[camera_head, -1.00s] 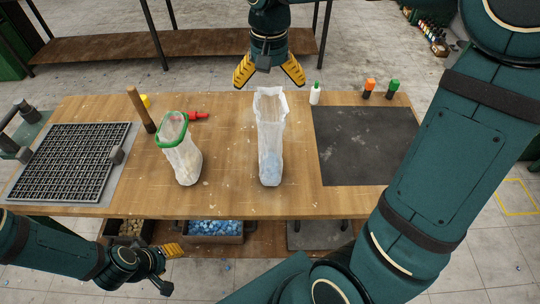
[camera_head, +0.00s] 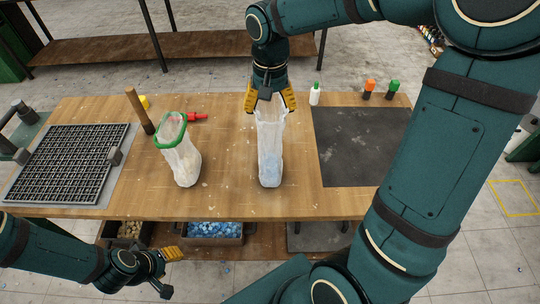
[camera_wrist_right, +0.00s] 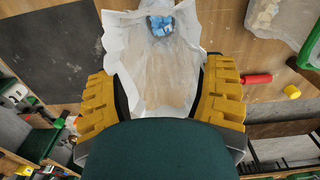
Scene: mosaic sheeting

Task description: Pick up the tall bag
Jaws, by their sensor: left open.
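The tall bag (camera_head: 270,150) is a translucent white bag with blue pieces in its bottom. It stands upright on the wooden table. My right gripper (camera_head: 269,102) points down at its open top, one yellow finger on each side. In the right wrist view the tall bag (camera_wrist_right: 155,70) fills the space between the fingers of my right gripper (camera_wrist_right: 160,85). I cannot tell whether they press on it. My left gripper (camera_head: 170,270) is open and empty, low at the left beside the table's front.
A shorter bag with a green rim (camera_head: 183,155) stands left of the tall bag. A grid panel (camera_head: 70,160) lies farther left, a dark mat (camera_head: 365,150) to the right. A white bottle (camera_head: 315,94) stands behind. The wooden table (camera_head: 230,180) is clear between the bags.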

